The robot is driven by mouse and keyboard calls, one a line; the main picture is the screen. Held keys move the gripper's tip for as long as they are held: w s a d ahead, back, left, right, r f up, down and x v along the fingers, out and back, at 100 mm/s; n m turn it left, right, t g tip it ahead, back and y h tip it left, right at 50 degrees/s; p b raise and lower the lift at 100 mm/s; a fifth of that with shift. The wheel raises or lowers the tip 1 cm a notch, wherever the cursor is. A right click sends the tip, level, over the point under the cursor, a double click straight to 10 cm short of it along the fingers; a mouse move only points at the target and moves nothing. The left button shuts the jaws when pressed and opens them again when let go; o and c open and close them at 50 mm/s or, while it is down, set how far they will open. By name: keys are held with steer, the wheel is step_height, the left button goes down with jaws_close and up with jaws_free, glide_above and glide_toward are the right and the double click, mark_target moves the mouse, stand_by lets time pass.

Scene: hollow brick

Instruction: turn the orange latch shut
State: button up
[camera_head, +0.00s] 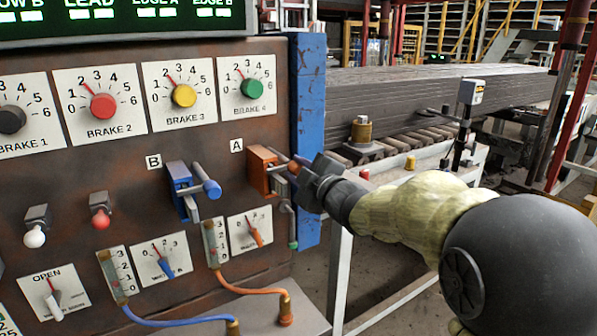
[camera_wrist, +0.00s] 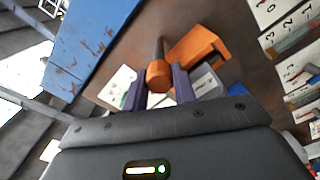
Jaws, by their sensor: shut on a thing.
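The orange latch (camera_head: 262,172) is mounted on the brown panel below the label A. It also shows in the wrist view as an orange bracket (camera_wrist: 196,46) with a grey rod ending in an orange knob (camera_wrist: 158,75). My gripper (camera_head: 304,176) reaches in from the right at the latch. In the wrist view its two dark fingers (camera_wrist: 160,88) are shut on the orange knob, one on each side. My gripper partly hides the knob in the head view.
A blue latch (camera_head: 190,188) under label B sits to the left. Brake dials (camera_head: 103,107) are above, and gauges with small dials (camera_head: 250,230) below. A blue post (camera_head: 308,100) edges the panel on the right. A small green-tipped lever (camera_head: 291,230) hangs just below my gripper.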

steer(key=o, duration=1)
steer(key=v, duration=1.7)
steer(key=shift+s+d+b, duration=0.2)
steer(key=shift+b, duration=0.2)
